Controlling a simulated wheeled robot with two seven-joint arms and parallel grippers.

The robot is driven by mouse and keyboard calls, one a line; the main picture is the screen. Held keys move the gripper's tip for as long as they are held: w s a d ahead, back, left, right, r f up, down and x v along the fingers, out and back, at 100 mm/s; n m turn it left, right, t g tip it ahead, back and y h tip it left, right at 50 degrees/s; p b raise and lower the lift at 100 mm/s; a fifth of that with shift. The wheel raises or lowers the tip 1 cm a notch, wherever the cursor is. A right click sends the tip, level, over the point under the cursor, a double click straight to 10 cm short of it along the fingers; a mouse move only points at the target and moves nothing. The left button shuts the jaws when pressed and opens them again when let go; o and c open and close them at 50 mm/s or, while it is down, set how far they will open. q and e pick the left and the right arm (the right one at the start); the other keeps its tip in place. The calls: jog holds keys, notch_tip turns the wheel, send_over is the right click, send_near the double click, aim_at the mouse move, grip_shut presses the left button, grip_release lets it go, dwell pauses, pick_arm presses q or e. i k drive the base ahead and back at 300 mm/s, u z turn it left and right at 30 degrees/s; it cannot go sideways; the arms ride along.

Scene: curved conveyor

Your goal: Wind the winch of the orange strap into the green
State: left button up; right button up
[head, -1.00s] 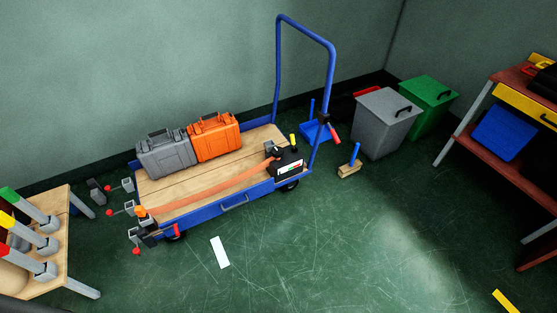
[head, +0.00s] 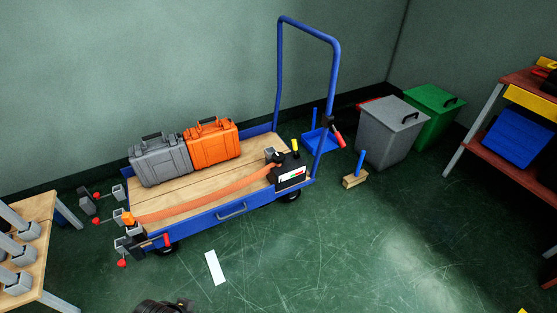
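The orange strap (head: 215,198) runs slantwise along the front of the cart's wooden deck (head: 170,192). Its left end meets an orange piece (head: 127,217) at the cart's left corner. Its right end reaches the black winch (head: 288,166) at the deck's right front corner. A small gauge with coloured fields (head: 292,176) is on the winch's front; its reading is too small to tell. A yellow-tipped part (head: 294,145) stands up from the winch. Neither gripper shows. A dark rounded part, probably of my arm, is at the bottom edge, well apart from the winch.
A grey case (head: 160,160) and an orange case (head: 211,145) stand on the deck. The blue push handle (head: 337,85) rises at the right. Grey (head: 388,138) and green (head: 440,108) bins stand behind. A wooden block (head: 355,180) lies right of the cart. The front floor is mostly clear.

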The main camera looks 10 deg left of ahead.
aim_at(277, 158)
jog(key=z, duration=0.35)
jog(key=i, duration=1.3)
jog(key=u, duration=0.4)
